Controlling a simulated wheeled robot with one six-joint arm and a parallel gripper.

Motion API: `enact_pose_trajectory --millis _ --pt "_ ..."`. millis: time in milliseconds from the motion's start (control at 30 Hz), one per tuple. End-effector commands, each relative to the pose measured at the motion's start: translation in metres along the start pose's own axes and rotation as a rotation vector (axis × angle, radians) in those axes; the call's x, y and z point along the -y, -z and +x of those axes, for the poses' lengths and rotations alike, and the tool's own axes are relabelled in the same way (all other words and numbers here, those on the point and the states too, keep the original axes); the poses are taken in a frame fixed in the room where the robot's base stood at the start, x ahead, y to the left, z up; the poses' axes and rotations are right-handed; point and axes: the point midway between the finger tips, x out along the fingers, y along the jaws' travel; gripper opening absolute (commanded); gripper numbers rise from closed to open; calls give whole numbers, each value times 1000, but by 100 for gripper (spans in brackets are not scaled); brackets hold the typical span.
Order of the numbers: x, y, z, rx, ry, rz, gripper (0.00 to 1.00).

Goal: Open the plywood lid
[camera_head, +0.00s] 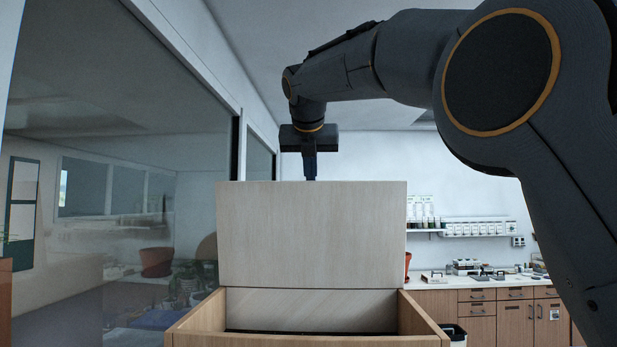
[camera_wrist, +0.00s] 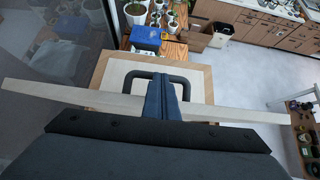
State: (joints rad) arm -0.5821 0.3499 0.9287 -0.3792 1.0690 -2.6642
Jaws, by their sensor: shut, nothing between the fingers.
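The plywood lid (camera_head: 311,235) stands about upright at the back of the open wooden box (camera_head: 420,325), its broad pale face toward the head camera. My gripper (camera_head: 311,178) points down at the lid's top edge; its fingertips are hidden behind the lid there. In the wrist view my gripper's blue-grey fingers (camera_wrist: 169,88) are shut together with nothing between them. A dark, rounded handle (camera_wrist: 146,75) shows on both sides of the fingers, which cover its middle. A thin pale edge (camera_wrist: 60,94) runs across under the gripper. Whether the fingers touch the lid or handle cannot be told.
A glass wall (camera_head: 110,150) rises at the left. Cabinets with a counter (camera_head: 480,282) stand behind at the right.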

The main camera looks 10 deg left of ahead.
Motion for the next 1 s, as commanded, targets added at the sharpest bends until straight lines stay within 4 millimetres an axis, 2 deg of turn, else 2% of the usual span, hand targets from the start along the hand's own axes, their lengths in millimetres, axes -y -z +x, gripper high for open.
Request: enact_pose_trajectory --millis 467,567,800,1000 --pt "2 -3 -5 6 0 3 0" --pt "1 -3 -15 8 -1 3 0" --pt "1 -2 -54 7 -2 2 0" --pt "0 -2 -75 5 -2 1 0"
